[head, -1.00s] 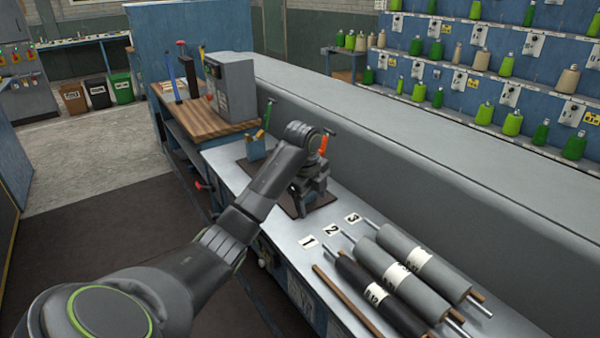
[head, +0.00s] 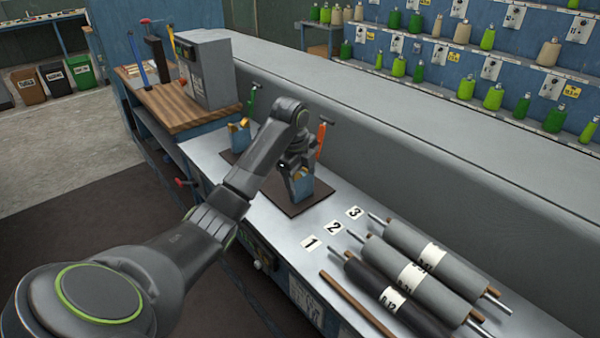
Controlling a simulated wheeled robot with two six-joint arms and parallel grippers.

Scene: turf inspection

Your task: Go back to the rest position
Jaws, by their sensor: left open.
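My left arm comes in from the lower left and bends down over the metal bench (head: 285,220). My left gripper (head: 298,174) is open and points down at a blue block-like holder (head: 302,188) on a dark mat (head: 286,206). I cannot tell whether its fingers touch the holder. An orange-handled tool (head: 321,141) stands upright just right of the gripper. My right gripper is out of view.
Several rolls (head: 411,268) lie on the bench at right, by number cards (head: 332,228) and a wooden strip (head: 357,303). A grey wall (head: 400,160) runs behind. A wooden-topped cabinet (head: 180,108) carries a grey box (head: 207,70). Dark floor is clear at left.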

